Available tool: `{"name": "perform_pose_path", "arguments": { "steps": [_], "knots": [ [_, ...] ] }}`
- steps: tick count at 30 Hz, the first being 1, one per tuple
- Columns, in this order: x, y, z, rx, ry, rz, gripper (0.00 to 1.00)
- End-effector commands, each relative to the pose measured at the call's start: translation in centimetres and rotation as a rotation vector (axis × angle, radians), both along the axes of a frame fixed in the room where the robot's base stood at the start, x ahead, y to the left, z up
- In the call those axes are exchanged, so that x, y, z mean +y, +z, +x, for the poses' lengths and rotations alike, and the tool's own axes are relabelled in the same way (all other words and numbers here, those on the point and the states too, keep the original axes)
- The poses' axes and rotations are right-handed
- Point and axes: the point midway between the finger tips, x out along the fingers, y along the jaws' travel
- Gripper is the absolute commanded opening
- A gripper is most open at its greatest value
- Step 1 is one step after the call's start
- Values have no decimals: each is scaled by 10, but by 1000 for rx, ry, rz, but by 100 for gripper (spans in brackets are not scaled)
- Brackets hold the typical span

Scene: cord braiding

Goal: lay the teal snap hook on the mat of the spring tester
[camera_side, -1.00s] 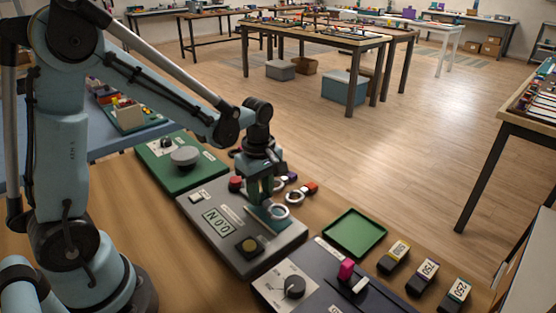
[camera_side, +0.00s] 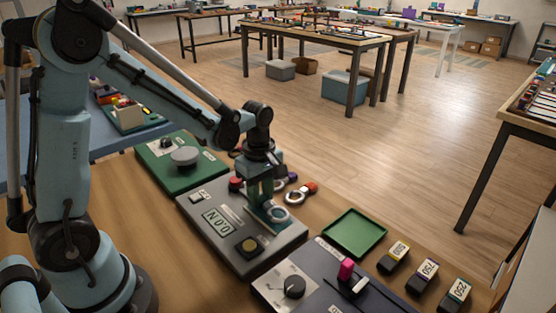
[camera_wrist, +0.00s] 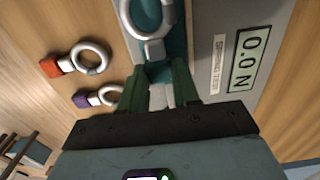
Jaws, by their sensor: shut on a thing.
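The teal snap hook (camera_wrist: 155,48) is between my gripper's fingers, with its silver ring pointing away from them. In the side view its ring (camera_side: 269,213) shows over the mat. The spring tester (camera_side: 232,250) is a grey box with a yellow-topped button and a 0.0 N readout. Its teal mat (camera_wrist: 181,42) lies behind the hook in the wrist view. My gripper (camera_side: 262,205) points down and is shut on the hook, low over the mat. I cannot tell whether the hook touches the mat. The fingers hide part of its body.
A green tray (camera_side: 354,233) is to the right, near several labelled dark blocks (camera_side: 393,257). A green device (camera_side: 182,178) and a dark panel with a knob (camera_side: 293,287) flank the tester.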

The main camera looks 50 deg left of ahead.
Motion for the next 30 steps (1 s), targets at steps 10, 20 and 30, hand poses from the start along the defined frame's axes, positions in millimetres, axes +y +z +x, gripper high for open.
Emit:
{"name": "perform_pose_path", "arguments": {
  "steps": [10,20,30],
  "knots": [
    [0,-4,0,0,0,0,1],
    [0,-6,0,0,0,0,48],
    [0,-5,-1,3,0,0,61]
  ]
}}
